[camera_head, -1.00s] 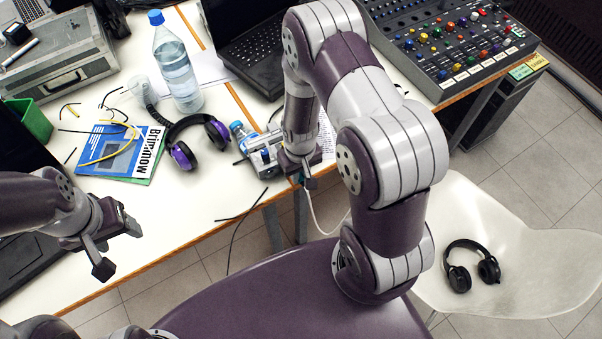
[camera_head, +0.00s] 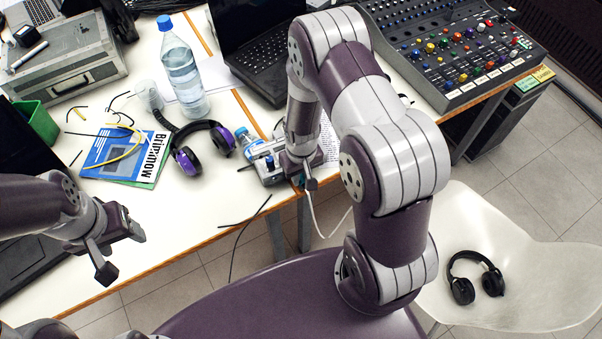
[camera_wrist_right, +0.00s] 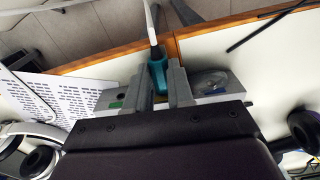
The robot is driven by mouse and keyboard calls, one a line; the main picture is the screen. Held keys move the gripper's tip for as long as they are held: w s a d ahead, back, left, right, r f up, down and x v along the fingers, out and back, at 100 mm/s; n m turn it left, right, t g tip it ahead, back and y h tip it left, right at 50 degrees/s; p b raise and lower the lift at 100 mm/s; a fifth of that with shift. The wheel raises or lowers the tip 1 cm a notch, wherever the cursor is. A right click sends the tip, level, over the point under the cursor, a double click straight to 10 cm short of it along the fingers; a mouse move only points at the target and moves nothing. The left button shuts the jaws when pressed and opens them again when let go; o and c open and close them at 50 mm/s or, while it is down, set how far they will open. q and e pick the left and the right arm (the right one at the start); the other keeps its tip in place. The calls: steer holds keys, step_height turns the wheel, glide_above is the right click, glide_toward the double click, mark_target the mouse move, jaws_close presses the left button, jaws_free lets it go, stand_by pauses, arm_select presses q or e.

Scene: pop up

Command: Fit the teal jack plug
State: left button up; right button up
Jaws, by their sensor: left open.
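The teal jack plug (camera_wrist_right: 158,72) sits between the two fingers of my right gripper (camera_wrist_right: 163,85) in the right wrist view, which look closed on it. A white cable (camera_wrist_right: 151,22) runs from the plug; in the head view it hangs past the table edge. My left gripper (camera_head: 120,252) is open and empty over the table's left front.
A laptop (camera_head: 262,55) and a mixing console (camera_head: 450,52) are behind. A white chair (camera_head: 530,270) holds black headphones (camera_head: 475,277). The table's front middle is clear.

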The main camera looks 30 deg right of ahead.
steer(key=o, duration=0.4)
step_height(320, 180, up, 13)
steer(key=shift+s+f+p, duration=0.1)
steer(key=shift+f+p, duration=0.05)
steer(key=shift+p, duration=0.15)
steer(key=shift+s, duration=0.1)
